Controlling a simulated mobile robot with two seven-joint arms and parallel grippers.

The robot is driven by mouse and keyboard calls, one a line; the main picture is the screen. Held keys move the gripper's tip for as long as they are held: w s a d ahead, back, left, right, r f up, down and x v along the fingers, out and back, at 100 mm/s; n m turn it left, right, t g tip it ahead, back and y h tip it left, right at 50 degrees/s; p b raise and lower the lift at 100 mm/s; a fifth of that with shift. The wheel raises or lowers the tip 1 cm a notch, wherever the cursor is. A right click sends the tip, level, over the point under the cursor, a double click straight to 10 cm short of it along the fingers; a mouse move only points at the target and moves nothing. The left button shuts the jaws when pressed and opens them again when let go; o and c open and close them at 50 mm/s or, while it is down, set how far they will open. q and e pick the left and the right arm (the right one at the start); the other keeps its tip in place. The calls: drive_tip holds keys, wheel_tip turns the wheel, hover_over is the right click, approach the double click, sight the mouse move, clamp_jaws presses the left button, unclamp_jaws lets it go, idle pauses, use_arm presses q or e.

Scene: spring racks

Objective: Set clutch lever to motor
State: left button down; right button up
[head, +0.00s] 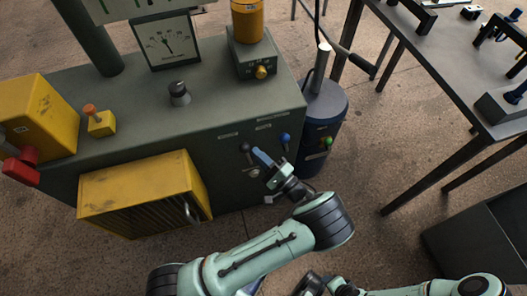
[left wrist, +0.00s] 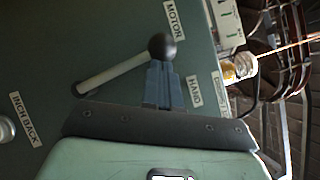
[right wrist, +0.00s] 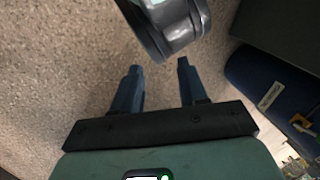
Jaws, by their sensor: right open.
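The clutch lever has a black ball knob (head: 245,147) on the green machine's front panel. In the left wrist view the lever (left wrist: 112,75) has a pale shaft, slanting from its pivot at lower left up to the black knob. The knob lies between the MOTOR label (left wrist: 174,20) and the HAND label (left wrist: 194,90), nearer MOTOR. My left gripper (head: 260,157) has its blue fingers (left wrist: 162,75) together, tips right at the knob; whether they touch it is unclear. My right gripper (right wrist: 155,78) is open and empty above the floor.
A blue knob (head: 285,138) sits right of the lever. A yellow vented box (head: 140,190) juts from the panel at left. A blue cylinder (head: 325,105) stands beside the machine. A dark table (head: 455,70) is at right. One of my arm links is close before the right gripper.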

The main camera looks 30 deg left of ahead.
sight(249, 159)
use_arm(q)
drive_tip(key=shift+s+a+n+h+p, duration=0.5)
drive_tip(key=shift+s+a+n+p, duration=0.45)
drive_tip(key=shift+s+n+p, duration=0.2)
use_arm(e)
drive_tip(key=s+a+r+g, duration=0.1)
drive_tip(key=s+a+r, duration=0.1)
drive_tip(key=s+r, duration=0.1)
drive_tip(key=shift+s+r+g+y, duration=0.3)
drive_tip(key=shift+s, duration=0.5)
use_arm(q)
drive_tip(key=shift+g, duration=0.4)
